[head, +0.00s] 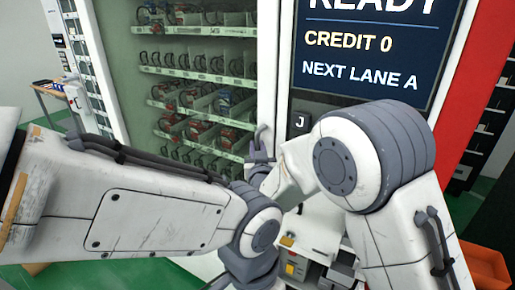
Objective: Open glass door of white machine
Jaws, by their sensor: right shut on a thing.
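The white machine (268,70) stands ahead, with a large glass door (115,60) on its left side. Shelves of goods show behind the glass. The door looks closed as far as I can see. My right gripper (261,148) is at the right edge of the glass door, beside the display panel, and is shut on the door handle there. The handle itself is mostly hidden by the fingers and wrist. My left arm crosses the lower left, in front of the machine's lower part. Its gripper does not show.
A display panel (375,50) reads READY, CREDIT 0. An orange bin (487,268) is at the lower right, and a red cabinet (480,75) stands at the right. A small table (52,88) is at the left.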

